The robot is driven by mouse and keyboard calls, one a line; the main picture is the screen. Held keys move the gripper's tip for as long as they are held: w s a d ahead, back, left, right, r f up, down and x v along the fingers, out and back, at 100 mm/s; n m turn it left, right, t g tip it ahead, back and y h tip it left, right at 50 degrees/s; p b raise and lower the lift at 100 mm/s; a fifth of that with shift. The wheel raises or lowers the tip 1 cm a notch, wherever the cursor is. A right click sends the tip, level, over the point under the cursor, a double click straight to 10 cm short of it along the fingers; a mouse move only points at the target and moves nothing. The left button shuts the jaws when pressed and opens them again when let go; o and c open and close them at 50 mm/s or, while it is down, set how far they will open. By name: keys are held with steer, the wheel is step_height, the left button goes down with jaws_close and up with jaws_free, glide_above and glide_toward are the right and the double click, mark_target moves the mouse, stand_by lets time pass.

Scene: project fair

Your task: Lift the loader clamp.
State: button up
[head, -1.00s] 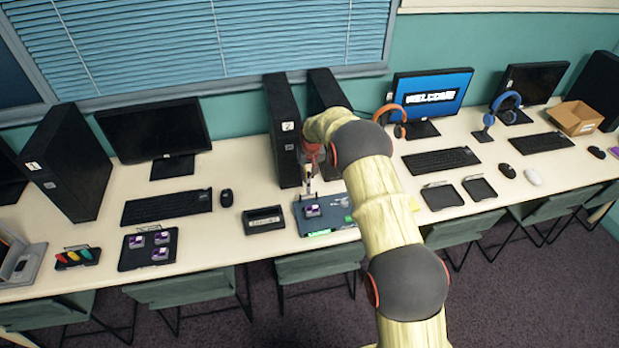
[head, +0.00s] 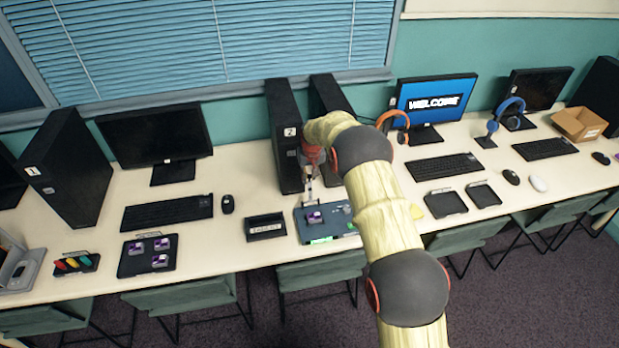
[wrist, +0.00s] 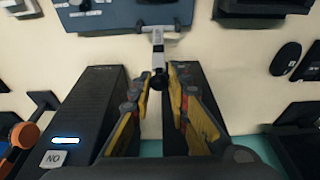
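The loader clamp (wrist: 158,42) is a light grey lever with a dark round knob, sticking out from the back edge of a blue-grey loader unit (wrist: 125,18). In the head view, the loader (head: 340,232) lies on the table with a purple-and-white block (head: 315,217) on it and a green lit strip at its front. My gripper (wrist: 158,78) reaches down behind the loader, with one fingertip on each side of the clamp's knob. The tips are close to the knob, but whether they press on it is unclear. In the head view my arm partly hides the gripper.
Two dark computer towers (head: 283,135) stand close by the gripper. A black labelled tray (head: 265,237) is left of the loader; two empty black trays (head: 446,212) are to its right. Keyboards, mice, monitors and headphones fill much of the table. Chairs line the front.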

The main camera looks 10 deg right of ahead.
steer(key=o, duration=0.4)
steer(key=shift+s+f, duration=0.1)
steer(key=shift+c, duration=0.2)
steer(key=v, duration=1.2)
steer(key=s+f+g, duration=0.2)
steer(key=s+f, duration=0.2)
steer(key=s, duration=0.2)
steer(key=s+r+t+b, duration=0.1)
steer(key=s+r, duration=0.6)
steer(key=s, duration=0.7)
steer(key=s+r+t+b, duration=0.2)
steer(key=s+r, duration=0.5)
steer(key=s, duration=0.8)
steer(key=s+r+t+b, duration=0.1)
steer(key=s+r+b, duration=0.1)
steer(key=s+r, duration=0.6)
steer(key=shift+s+t, duration=0.4)
steer(key=shift+s, duration=3.25)
